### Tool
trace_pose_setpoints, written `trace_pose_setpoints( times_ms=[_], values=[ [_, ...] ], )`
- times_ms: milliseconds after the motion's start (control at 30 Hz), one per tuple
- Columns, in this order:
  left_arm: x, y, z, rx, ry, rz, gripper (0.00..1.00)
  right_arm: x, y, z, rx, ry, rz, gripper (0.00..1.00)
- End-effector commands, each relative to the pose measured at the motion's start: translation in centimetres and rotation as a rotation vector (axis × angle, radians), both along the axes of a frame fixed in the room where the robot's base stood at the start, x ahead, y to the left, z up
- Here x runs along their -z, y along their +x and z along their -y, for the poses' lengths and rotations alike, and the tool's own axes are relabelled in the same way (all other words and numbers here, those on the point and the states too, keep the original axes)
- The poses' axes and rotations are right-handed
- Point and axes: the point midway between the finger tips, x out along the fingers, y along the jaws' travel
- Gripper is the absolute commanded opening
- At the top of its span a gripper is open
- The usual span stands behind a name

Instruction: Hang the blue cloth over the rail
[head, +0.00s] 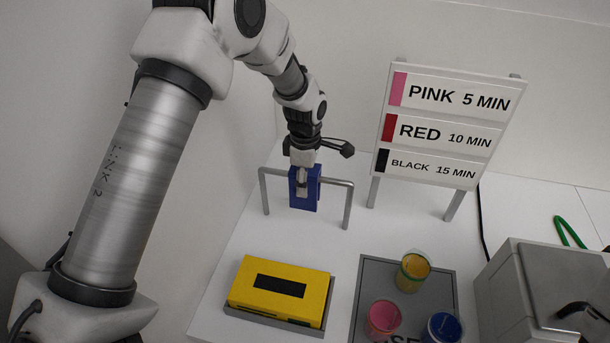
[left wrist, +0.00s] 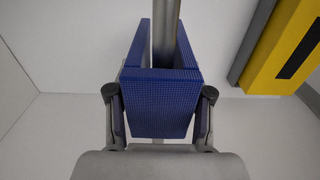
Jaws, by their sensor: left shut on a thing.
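The blue cloth (head: 305,202) is draped over the grey metal rail (head: 335,182) near its middle, with a part hanging down in front. In the left wrist view the cloth (left wrist: 162,105) is folded around the rail (left wrist: 164,40), with blue panels on both sides of the bar. My left gripper (head: 303,188) is at the cloth from above; in the left wrist view its two fingers (left wrist: 159,115) are shut on the cloth's sides. My right gripper is not in view.
A yellow box (head: 258,270) lies on a grey base in front of the rail. A grey tray (head: 377,275) holds pink, blue and yellow jars. A sign (head: 446,125) stands behind right. A grey machine (head: 505,300) is at the right.

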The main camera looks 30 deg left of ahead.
Motion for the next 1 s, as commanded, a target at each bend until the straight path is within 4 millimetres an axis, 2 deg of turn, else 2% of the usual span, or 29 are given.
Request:
trace_pose_setpoints(
  times_ms=[267, 300, 367, 400, 733, 1000],
  values=[
    [0.2, 0.0, 0.0, 0.000, 0.000, 0.001, 0.11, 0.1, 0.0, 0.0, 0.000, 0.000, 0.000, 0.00],
    [0.2, 0.0, 0.0, 0.000, 0.000, 0.001, 0.54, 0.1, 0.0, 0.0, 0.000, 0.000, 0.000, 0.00],
    [0.2, 0.0, 0.0, 0.000, 0.000, 0.001, 0.76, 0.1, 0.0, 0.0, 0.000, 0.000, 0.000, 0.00],
    [0.2, 0.0, 0.0, 0.000, 0.000, 0.001, 0.80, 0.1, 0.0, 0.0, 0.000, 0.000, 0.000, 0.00],
    [-0.1, 0.0, 0.0, 0.000, 0.000, 0.001, 0.80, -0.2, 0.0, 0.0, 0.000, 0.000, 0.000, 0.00],
    [-2.8, 0.0, 0.0, 0.000, 0.000, 0.001, 0.80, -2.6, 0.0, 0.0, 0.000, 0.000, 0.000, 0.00]
  ],
)
